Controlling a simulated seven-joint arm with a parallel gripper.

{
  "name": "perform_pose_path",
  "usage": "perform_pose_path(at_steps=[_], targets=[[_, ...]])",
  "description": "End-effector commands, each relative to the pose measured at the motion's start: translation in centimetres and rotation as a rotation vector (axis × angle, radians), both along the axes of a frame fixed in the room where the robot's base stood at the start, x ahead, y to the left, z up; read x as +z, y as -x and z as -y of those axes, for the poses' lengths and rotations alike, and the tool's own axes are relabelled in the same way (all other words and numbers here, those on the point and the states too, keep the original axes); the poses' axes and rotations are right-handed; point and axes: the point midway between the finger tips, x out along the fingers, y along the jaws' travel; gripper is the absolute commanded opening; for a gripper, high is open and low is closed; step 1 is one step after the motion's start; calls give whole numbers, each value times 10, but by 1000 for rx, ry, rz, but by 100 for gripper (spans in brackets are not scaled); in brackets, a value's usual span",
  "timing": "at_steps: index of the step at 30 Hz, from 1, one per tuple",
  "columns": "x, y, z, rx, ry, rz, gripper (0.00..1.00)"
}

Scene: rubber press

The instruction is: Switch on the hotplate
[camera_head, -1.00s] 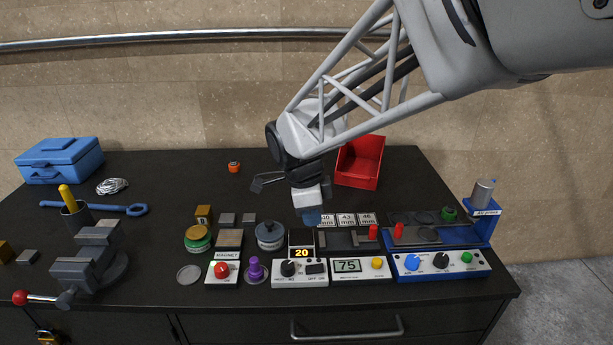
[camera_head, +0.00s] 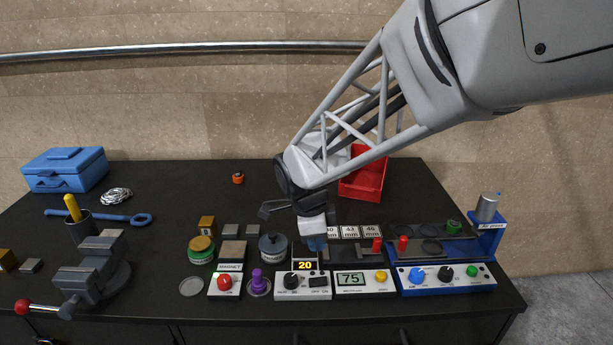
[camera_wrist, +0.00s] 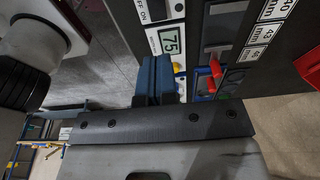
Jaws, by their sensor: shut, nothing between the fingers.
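The hotplate control panel (camera_head: 303,292) is a white box near the front edge of the bench. It has a black HEAT knob (camera_head: 291,281), a dark rocker switch (camera_head: 319,281) labelled OFF ON, and a black display (camera_head: 305,265) reading 20. My gripper (camera_head: 317,243) has blue fingers, shut and empty, pointing down above and behind the switch, apart from it. The blue fingers (camera_wrist: 153,80) also show in the wrist view, with the OFF ON rocker (camera_wrist: 157,9) at the top edge. The rocker's position is too small to tell.
A box reading 75 (camera_head: 365,285) stands to the right, then a blue press unit (camera_head: 440,285). A red-button magnet box (camera_head: 225,285) and a purple knob (camera_head: 258,281) stand to the left. A grey lidded pot (camera_head: 272,248) is close behind the panel.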

Motion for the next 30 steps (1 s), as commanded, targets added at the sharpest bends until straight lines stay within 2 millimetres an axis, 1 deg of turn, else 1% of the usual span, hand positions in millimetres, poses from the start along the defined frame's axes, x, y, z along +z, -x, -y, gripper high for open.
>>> perform_pose_path(at_steps=[1, 9, 15, 22, 30], targets=[[-8, 0, 1, 0, 1, -2, 0], [-49, 0, 8, 0, 0, -3, 0], [-77, 0, 12, 0, 0, -2, 0], [-96, 0, 15, 0, 0, -1, 0], [-101, 0, 16, 0, -1, 1, 0]])
